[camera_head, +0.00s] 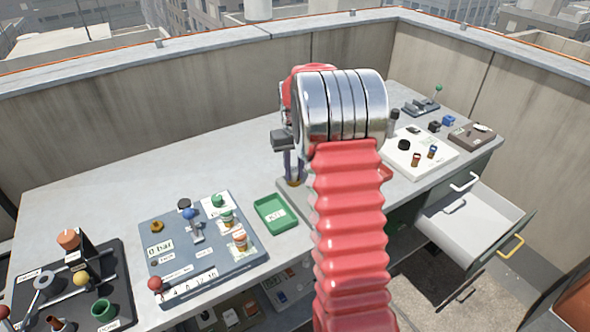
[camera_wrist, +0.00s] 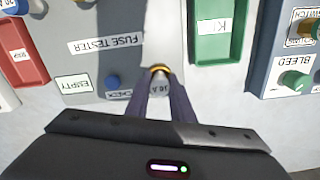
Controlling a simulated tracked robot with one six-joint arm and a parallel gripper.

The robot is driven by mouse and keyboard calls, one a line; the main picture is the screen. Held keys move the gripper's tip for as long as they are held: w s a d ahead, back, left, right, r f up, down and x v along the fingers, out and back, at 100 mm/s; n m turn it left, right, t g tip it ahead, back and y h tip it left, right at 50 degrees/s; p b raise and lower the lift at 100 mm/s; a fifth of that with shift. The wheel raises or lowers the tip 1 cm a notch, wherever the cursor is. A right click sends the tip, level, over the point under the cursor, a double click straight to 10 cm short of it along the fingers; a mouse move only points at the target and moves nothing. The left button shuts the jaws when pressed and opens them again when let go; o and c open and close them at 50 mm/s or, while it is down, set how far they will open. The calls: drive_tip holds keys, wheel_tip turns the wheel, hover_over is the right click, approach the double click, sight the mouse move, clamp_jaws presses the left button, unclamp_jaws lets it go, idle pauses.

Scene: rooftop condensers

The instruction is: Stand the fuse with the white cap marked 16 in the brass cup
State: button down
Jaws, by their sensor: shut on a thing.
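My gripper (camera_wrist: 160,88) is shut on a small pale grey-white topped piece (camera_wrist: 159,85), probably the fuse; the marking on its top is too blurred to read surely. A yellow brass rim (camera_wrist: 160,68) shows just beyond it, close against it, at the grey fuse tester (camera_wrist: 105,60). In the head view my gripper (camera_head: 293,170) points down, with a brass-coloured ring (camera_head: 293,182) right at its fingertips. I cannot tell how deep the piece sits in the brass cup, or whether it touches the bottom.
A grey-blue panel (camera_head: 180,270) lies left, a white board (camera_head: 405,165) right. A drawer (camera_head: 470,225) stands open at right. The counter behind is clear.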

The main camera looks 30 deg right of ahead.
drive_tip(key=shift+f, duration=0.1)
drive_tip(key=c, duration=1.5)
unclamp_jaws()
drive_tip(key=shift+o, duration=0.2)
wheel_tip(320, 180, up, 14)
drive_tip(key=shift+f, duration=0.15)
drive_tip(key=shift+w, duration=0.1)
